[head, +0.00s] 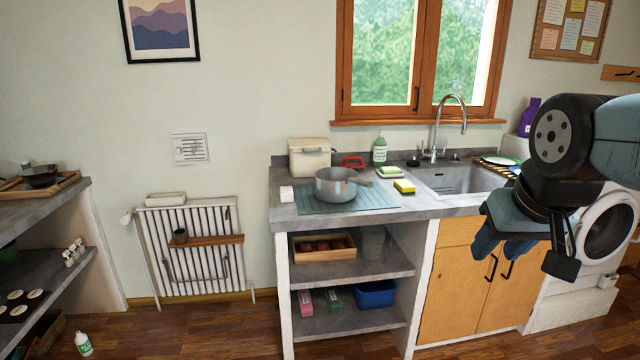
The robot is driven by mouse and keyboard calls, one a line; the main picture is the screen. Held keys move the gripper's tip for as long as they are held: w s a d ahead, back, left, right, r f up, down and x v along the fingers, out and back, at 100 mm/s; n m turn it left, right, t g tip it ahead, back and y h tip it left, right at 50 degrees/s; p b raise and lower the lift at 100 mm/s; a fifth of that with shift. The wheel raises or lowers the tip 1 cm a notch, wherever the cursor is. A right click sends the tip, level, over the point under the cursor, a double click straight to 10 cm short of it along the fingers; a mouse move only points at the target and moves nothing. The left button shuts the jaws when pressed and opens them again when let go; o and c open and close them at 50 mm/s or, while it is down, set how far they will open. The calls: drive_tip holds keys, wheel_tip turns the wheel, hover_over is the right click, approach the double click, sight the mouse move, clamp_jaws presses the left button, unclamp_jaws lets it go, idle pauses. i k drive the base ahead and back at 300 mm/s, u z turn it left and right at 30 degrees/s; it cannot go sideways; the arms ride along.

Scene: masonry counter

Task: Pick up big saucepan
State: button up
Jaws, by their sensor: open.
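The big saucepan (336,186) is a grey metal pot standing upright on a blue-grey mat (372,203) on the left part of the masonry counter. Its handle points right, toward the sponges. My gripper (522,262) is in the right of the head view, in front of the sink cabinet, with its fingers pointing down. It is open and empty, well to the right of the saucepan and apart from it.
A yellow sponge (404,187) and a green-and-white one (390,172) lie right of the pan. The sink (465,180) and tap (437,140) are to the right.

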sight(335, 185)
drive_tip(key=u, duration=0.15)
drive_tip(key=i, duration=1.15)
drive_tip(key=u, duration=0.25)
